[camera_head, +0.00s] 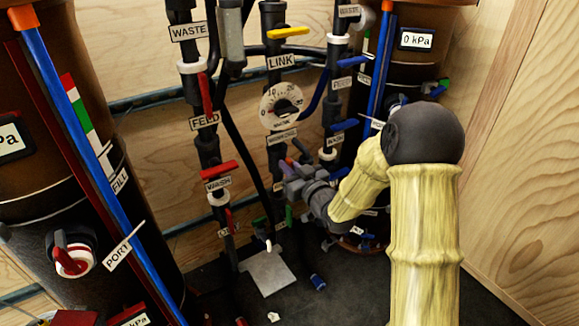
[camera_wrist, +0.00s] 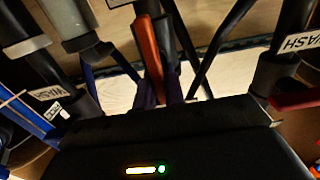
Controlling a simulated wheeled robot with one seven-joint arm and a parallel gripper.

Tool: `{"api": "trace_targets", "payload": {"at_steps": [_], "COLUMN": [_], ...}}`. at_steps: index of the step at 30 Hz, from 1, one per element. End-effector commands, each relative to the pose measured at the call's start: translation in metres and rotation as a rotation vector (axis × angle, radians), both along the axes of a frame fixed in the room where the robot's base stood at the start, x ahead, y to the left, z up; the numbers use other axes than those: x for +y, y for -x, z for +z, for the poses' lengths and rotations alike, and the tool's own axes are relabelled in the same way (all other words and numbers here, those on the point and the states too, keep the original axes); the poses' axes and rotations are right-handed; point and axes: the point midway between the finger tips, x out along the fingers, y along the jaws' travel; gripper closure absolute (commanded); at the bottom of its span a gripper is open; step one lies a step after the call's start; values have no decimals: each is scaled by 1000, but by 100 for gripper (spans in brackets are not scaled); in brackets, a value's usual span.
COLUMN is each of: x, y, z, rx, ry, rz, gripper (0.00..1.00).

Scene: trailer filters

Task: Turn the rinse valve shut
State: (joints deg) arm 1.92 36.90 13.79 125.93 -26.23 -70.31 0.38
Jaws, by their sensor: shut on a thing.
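The orange valve handle (camera_wrist: 147,50) stands upright in the middle of the wrist view, on the central pipe; I take it to be the rinse valve. The purple fingertips of my gripper (camera_wrist: 158,90) are closed around its lower part. The gripper body and arm hide most of the valve there. Its label is not readable.
A red WASH handle (camera_head: 220,170) is on the left pipe, a blue WASH handle (camera_head: 343,125) on the right pipe. Above are the gauge dial (camera_head: 282,105) and yellow LINK handle (camera_head: 288,32). Brown tanks flank both sides; hoses run behind. A grey plate (camera_head: 268,272) lies below.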

Motion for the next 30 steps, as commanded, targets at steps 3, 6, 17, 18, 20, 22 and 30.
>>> {"api": "trace_targets", "payload": {"at_steps": [3, 6, 17, 18, 20, 22, 30], "x": [0, -1, -5, -5, -6, -8, -12], "y": [0, 0, -2, -3, -4, -4, -7], "z": [0, 0, 1, 0, 0, 0, -2], "rx": [5, 14, 113, 130, 158, 193, 336], "ry": [-6, -19, -163, -189, -230, -281, -494], "rz": [0, -1, -2, -2, -2, -3, -4], "gripper": [100, 100, 100, 100, 100, 100, 100]}}
